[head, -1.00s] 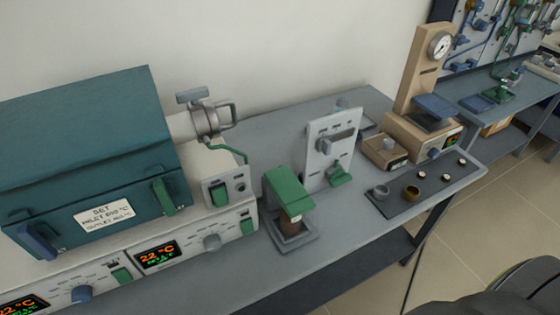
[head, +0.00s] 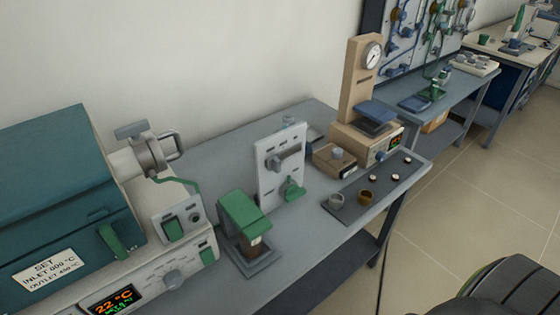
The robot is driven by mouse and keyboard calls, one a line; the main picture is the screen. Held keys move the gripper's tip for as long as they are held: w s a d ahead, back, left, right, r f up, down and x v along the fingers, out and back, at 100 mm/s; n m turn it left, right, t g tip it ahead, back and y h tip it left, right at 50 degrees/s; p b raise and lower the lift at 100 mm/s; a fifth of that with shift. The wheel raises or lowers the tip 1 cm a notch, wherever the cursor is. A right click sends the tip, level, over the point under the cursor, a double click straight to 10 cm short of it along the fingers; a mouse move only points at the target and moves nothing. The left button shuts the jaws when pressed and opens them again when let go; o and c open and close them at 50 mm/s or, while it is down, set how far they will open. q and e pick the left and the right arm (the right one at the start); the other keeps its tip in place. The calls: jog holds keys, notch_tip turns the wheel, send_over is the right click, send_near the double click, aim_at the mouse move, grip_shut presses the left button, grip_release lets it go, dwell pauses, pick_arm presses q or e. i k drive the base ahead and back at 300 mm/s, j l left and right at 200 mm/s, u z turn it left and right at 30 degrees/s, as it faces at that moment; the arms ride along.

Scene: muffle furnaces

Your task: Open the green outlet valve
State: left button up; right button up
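Neither of my grippers is in view. No label in view reads as the outlet valve, so I cannot tell for sure which green part it is. A green handle (head: 293,191) sits low on the upright white panel (head: 281,165) on the bench. On the far wall board (head: 425,30) there are blue and green valves and pipes, too small to tell their state. A small green fitting (head: 438,82) stands on the far bench below that board.
A teal furnace (head: 60,190) with a lit control panel stands at left. A green-topped device (head: 243,222), a beige gauge stand (head: 361,80) and a dark mat (head: 350,209) with small cups are on the grey bench.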

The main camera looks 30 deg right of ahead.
aim_at(293, 192)
jog(key=z, duration=1.05)
jog(key=l, duration=0.2)
jog(key=k, duration=0.05)
